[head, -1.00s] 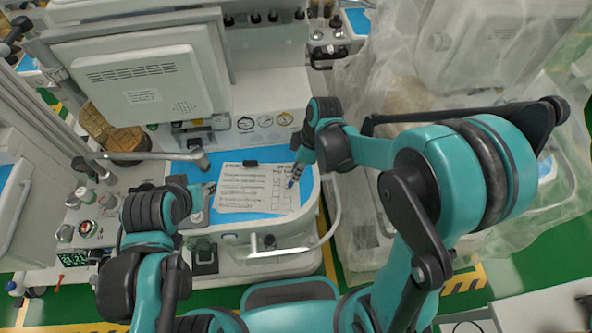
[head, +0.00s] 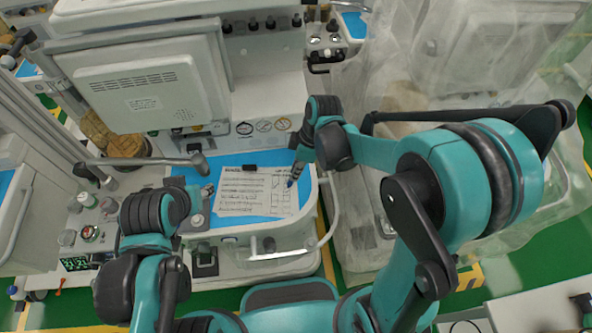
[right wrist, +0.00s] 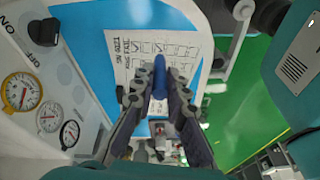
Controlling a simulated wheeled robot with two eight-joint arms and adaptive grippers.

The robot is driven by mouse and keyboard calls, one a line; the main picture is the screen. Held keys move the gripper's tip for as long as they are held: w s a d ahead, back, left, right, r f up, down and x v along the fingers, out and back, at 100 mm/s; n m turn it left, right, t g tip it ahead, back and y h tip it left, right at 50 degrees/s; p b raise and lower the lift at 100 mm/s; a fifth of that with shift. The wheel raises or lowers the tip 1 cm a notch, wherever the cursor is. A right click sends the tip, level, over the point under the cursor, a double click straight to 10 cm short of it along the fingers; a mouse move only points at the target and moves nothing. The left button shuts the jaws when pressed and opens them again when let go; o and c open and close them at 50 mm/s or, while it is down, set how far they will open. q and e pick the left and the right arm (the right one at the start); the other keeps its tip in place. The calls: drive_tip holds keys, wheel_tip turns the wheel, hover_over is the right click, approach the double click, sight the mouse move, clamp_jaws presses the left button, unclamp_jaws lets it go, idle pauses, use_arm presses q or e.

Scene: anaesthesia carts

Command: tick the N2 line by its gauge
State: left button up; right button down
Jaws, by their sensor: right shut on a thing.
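A white printed checklist sheet (head: 243,195) lies on the blue top of the anaesthesia cart, with rows of text and boxes on its right side. In the right wrist view the sheet (right wrist: 125,50) shows box columns, with dark marks in some boxes. My right gripper (head: 295,174) is shut on a blue pen (right wrist: 159,78), over the sheet's right columns. I cannot tell whether the pen's tip touches the paper. Three round gauges (head: 263,126) sit on the cart's front panel behind the sheet; their names are unreadable. My left gripper (head: 207,191) is by the sheet's left edge, its fingers unclear.
A black clip (head: 249,167) lies at the sheet's top edge. A grey monitor (head: 150,92) overhangs the cart at back left. A metal bar (head: 150,160) reaches in from the left. A plastic-draped machine (head: 400,100) stands to the right.

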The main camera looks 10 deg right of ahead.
drive_tip(key=shift+a+p+v, duration=0.25)
drive_tip(key=shift+p+v, duration=0.5)
drive_tip(key=shift+v, duration=0.3)
drive_tip(key=shift+a+p+v, duration=0.25)
drive_tip(key=shift+p+v, duration=0.45)
drive_tip(key=shift+v, duration=0.4)
drive_tip(key=shift+r, duration=0.1)
drive_tip(key=shift+s+d, duration=0.1)
